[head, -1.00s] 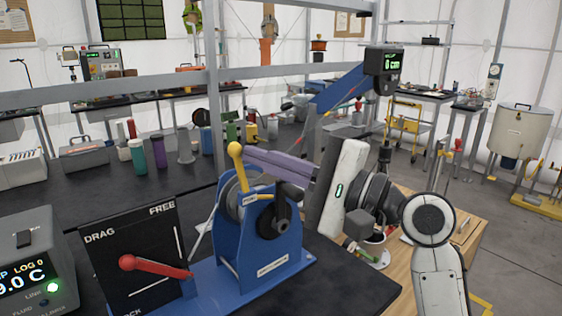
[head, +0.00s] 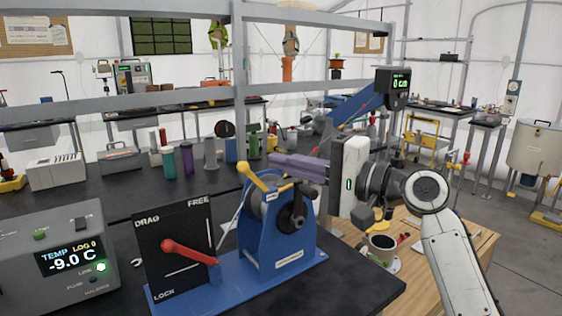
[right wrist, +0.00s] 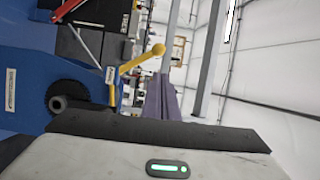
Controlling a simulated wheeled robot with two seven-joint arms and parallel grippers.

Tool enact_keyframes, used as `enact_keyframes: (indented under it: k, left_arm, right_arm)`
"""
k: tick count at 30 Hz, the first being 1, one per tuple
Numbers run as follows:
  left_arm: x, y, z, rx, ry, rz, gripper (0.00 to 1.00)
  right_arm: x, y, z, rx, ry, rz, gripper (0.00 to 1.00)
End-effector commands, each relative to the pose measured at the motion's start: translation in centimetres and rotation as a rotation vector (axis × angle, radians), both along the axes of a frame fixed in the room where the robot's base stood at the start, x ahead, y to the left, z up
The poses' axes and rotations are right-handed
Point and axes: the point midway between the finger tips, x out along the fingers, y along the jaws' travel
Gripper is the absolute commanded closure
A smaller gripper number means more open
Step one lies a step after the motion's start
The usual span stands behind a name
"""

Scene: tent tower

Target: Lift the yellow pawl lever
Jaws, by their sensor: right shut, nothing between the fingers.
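The yellow pawl lever (head: 260,180) is on the blue winch stand (head: 282,240). It slants up and left from its pivot to a round knob. It also shows in the right wrist view (right wrist: 140,61). My right gripper (head: 277,161) is shut and empty, its purple fingers pointing left, just above and right of the lever in the head view. I cannot tell whether they touch it. The fingers also show in the right wrist view (right wrist: 158,98), right of the lever's base. My left gripper is not in view.
A black DRAG/FREE/LOCK panel with a red lever (head: 190,252) stands left of the winch. A grey temperature box (head: 55,250) is at the lower left. Several bottles stand behind, and a metal rail crosses above.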

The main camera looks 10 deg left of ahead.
Motion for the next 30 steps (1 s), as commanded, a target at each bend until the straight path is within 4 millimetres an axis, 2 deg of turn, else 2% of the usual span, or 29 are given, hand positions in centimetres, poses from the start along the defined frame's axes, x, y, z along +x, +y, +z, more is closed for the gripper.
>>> enact_keyframes:
  k: [2,3,9,15,21,30]
  left_arm:
    - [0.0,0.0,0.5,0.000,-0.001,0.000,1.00]
    - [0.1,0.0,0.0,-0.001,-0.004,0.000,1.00]
    - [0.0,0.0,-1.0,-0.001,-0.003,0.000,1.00]
    - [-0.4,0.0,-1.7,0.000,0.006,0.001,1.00]
    - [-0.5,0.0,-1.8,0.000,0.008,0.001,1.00]
    - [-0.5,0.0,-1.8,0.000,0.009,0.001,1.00]
  right_arm:
    - [0.5,-1.8,0.3,-0.002,0.000,-0.003,1.00]
    - [-0.1,-2.7,-0.1,-0.002,-0.002,-0.004,1.00]
    - [-2.0,-6.8,0.1,-0.004,-0.003,-0.003,1.00]
    - [-3.3,-9.5,0.4,-0.003,-0.002,-0.001,1.00]
    - [-3.7,-10.4,0.5,-0.001,0.000,0.001,1.00]
    - [-3.7,-10.4,0.4,-0.003,0.000,0.000,1.00]
